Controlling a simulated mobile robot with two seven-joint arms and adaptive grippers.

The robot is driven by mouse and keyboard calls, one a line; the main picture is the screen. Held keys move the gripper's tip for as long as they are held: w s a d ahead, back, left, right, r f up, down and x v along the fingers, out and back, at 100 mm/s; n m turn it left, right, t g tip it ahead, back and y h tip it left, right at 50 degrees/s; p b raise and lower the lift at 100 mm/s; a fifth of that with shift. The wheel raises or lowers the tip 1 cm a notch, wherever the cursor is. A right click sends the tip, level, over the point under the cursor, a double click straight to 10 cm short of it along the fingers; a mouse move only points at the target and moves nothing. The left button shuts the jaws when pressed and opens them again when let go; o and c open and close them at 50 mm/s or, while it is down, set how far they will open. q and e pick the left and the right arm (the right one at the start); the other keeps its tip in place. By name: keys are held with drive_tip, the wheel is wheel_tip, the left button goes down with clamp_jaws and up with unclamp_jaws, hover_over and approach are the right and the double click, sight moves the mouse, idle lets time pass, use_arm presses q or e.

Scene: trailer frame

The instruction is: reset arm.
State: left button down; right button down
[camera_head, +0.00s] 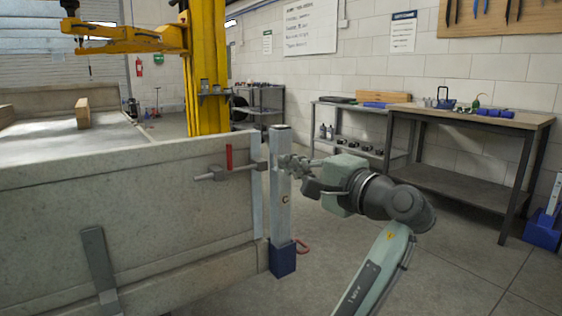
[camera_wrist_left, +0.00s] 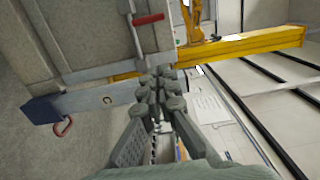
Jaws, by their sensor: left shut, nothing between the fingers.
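My left gripper (camera_head: 287,160) is shut and empty. Its fingertips are at the upper part of a grey metal post (camera_head: 281,205) with a blue foot (camera_head: 283,259). In the left wrist view the closed fingers (camera_wrist_left: 160,80) overlap the post (camera_wrist_left: 95,98); I cannot tell whether they touch it. A latch bar with a red handle (camera_head: 229,158) runs along the trailer's side panel (camera_head: 150,205) toward the post. The red handle also shows in the left wrist view (camera_wrist_left: 149,19). My right gripper is not in view.
A yellow hoist (camera_head: 205,80) stands behind the trailer. A workbench (camera_head: 460,118) with tools and a lower shelf (camera_head: 345,140) line the right wall. A red hook (camera_head: 303,246) sticks out near the post's foot.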

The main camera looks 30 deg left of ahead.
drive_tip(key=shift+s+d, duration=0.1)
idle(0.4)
